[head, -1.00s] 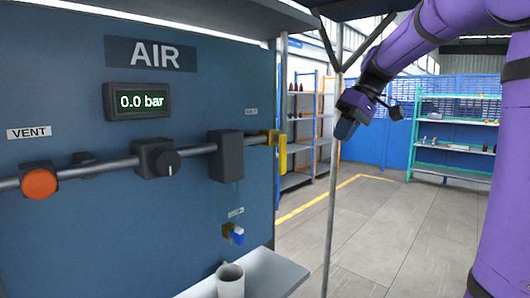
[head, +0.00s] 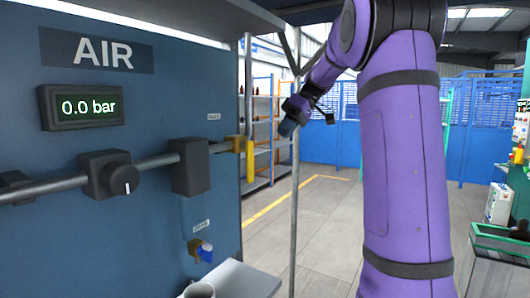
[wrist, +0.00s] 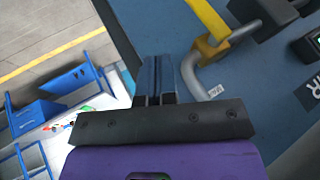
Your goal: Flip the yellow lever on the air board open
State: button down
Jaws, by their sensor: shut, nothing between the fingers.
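The air board (head: 100,230) is a blue panel on the left in the head view, marked AIR. The yellow lever (head: 250,161) hangs down from a yellow valve body at the right end of the grey pipe. In the wrist view the lever (wrist: 207,17) shows at the top, right of the fingers. My gripper (head: 287,128) is to the right of the lever in the head view, apart from it. Its dark fingers (wrist: 158,72) are together and empty in the wrist view.
The gauge (head: 81,106) reads 0.0 bar. A black knob (head: 114,175) and a dark block (head: 190,167) sit on the pipe. A blue-handled tap (head: 203,250) and a white cup (head: 199,290) are below. A thin post (head: 295,200) stands right of the board.

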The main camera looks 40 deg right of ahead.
aim_at(247, 162)
jog(key=a+f, duration=0.7)
jog(key=a, duration=0.2)
jog(key=shift+w+a+f, duration=0.15)
jog(key=shift+w+f, duration=0.05)
jog(key=shift+f, duration=0.2)
